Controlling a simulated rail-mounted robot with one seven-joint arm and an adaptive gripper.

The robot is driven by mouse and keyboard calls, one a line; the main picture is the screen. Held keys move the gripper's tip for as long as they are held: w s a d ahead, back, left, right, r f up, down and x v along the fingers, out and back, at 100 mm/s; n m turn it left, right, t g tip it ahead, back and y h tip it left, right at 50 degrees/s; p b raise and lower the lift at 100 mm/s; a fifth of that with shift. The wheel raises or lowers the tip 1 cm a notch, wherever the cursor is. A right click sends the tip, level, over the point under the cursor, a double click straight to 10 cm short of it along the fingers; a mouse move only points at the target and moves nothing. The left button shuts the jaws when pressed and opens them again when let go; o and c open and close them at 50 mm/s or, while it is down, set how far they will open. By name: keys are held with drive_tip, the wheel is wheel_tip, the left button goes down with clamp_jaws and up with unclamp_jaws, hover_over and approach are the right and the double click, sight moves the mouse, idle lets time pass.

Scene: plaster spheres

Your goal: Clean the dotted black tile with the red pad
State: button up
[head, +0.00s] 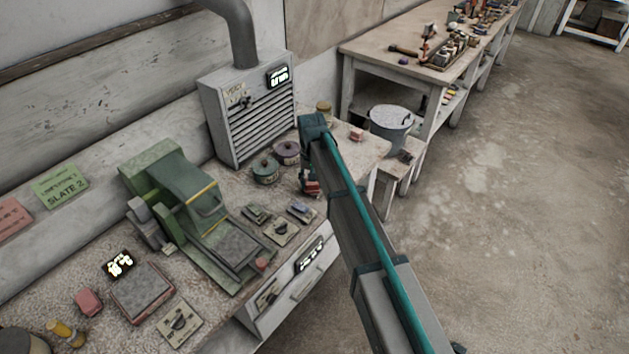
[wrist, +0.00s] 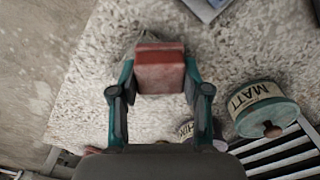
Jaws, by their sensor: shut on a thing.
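My gripper (head: 310,188) is over the worktop, in front of two lidded jars. In the wrist view my gripper (wrist: 160,72) is shut on a red block, apparently the red pad (wrist: 160,70), held between the two fingers. Some red of the pad (head: 312,187) shows in the head view below my gripper. Whether it touches the worktop I cannot tell. I cannot make out a dotted black tile; small flat pieces (head: 257,213) lie on the worktop to the left of my gripper, too small to identify.
A green jar (head: 265,169), marked MATT in the wrist view (wrist: 263,108), and a purple jar (head: 287,152) stand close by. A green machine (head: 180,200) and a vented grey box (head: 250,112) are further left and behind.

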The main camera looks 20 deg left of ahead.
drive_tip(key=shift+w+d+r+p, duration=0.3)
drive_tip(key=shift+d+r+p, duration=0.1)
drive_tip(key=shift+d+r, duration=0.3)
drive_tip(key=shift+f+b, duration=0.3)
drive_tip(key=shift+f, duration=0.45)
idle(0.4)
drive_tip(key=shift+r, duration=0.1)
